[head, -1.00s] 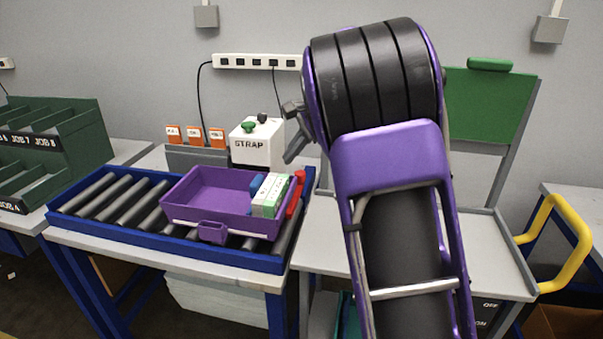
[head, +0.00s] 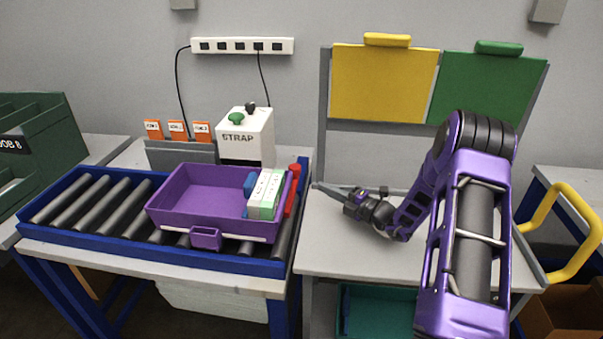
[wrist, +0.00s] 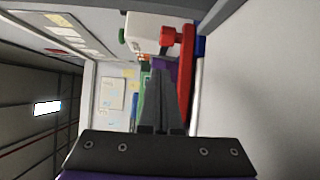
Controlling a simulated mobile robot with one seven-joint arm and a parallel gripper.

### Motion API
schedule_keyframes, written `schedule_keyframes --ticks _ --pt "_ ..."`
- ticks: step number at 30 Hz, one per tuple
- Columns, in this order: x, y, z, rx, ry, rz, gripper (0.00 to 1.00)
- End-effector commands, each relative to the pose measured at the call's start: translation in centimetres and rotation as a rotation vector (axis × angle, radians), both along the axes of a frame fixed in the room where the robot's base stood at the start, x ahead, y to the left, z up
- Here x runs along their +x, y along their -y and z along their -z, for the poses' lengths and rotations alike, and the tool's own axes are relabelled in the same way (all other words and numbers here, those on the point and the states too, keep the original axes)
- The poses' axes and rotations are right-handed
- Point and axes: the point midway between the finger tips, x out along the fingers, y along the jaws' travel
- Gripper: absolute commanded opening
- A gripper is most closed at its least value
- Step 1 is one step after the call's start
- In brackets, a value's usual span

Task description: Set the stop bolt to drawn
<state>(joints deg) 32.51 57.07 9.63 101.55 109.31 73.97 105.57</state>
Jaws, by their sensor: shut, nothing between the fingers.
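A red bar with a knob on top (head: 292,190), which looks like the stop bolt, is at the right end of the roller conveyor, beside the purple tray. It shows in the wrist view, with its red knob (wrist: 180,38) beyond and slightly right of my fingertips. My gripper (head: 320,187) is over the grey table, just right of the bolt, pointing left at it. A small gap seems to separate them. In the wrist view my fingers (wrist: 158,75) are together and empty. Whether the bolt is drawn cannot be told.
The purple tray (head: 205,217) stands on the rollers, holding green-and-white boxes (head: 265,195) and a blue item. The white STRAP box (head: 245,150) stands behind. The conveyor's blue end rail (head: 304,170) adjoins the bolt. The grey table (head: 340,250) is mostly clear around my arm.

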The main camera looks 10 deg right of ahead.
Motion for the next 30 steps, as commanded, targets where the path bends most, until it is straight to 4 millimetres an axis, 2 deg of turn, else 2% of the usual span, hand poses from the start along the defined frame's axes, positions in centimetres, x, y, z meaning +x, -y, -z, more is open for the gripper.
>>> schedule_keyframes --ticks 14,17,30 --pt "0.3 0.2 0.1 0.034 -0.013 0.019 0.00" --pt "1.0 -0.5 0.2 0.032 -0.013 0.017 0.00" --pt "6.8 -5.1 0.1 0.031 -0.011 0.016 0.00"
